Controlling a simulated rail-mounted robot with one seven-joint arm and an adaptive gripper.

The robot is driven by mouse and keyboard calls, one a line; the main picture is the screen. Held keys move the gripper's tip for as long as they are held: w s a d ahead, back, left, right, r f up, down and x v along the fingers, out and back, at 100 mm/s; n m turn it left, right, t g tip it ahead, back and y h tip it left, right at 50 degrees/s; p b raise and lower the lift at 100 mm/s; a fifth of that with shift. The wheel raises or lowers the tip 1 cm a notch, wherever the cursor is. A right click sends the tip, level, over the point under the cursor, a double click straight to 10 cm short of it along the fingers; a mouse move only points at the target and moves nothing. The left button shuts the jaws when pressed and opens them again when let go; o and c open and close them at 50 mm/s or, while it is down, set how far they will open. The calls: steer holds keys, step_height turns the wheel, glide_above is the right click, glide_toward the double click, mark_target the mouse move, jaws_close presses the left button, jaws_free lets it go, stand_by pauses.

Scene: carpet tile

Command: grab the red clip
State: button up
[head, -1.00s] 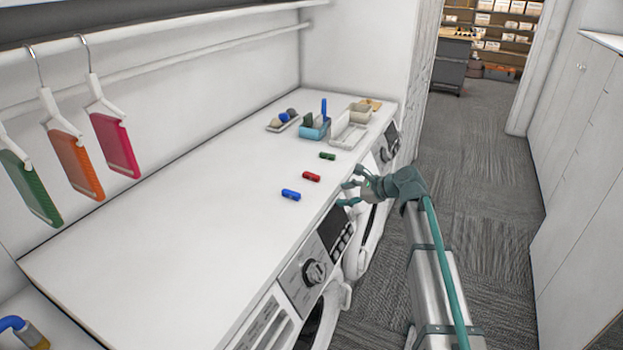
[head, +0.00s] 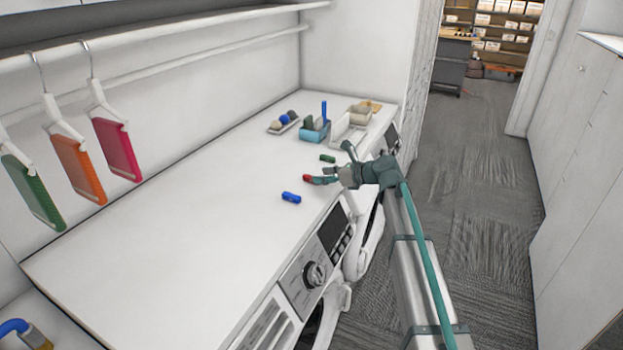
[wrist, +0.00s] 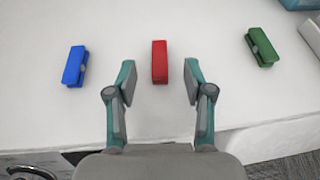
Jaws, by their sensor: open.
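The red clip (wrist: 160,62) lies on the white counter, centred ahead of my gripper in the wrist view. My gripper (wrist: 158,82) is open, with one finger to the left and one to the right of the clip's near end. I see a gap on both sides, and no contact shows. In the head view my gripper (head: 328,165) reaches over the counter edge, and a finger hides part of the red clip (head: 307,177). The blue clip (wrist: 75,66) lies to the left and the green clip (wrist: 261,47) to the right, both outside the fingers.
At the counter's far end stand a blue container (head: 314,133), a white tray (head: 347,131) and a dish of balls (head: 284,125). Hangers with coloured pieces (head: 116,146) hang at the left. The counter (head: 190,220) has wide clear room in front.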

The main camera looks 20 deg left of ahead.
mark_target(309, 177)
steer(key=p+x, duration=0.2)
steer(key=x, duration=0.2)
steer(key=shift+w+a, duration=0.1)
steer(key=shift+a, duration=0.25)
steer(key=shift+a+f, duration=0.2)
steer(key=shift+f, duration=0.05)
steer(key=c, duration=0.9)
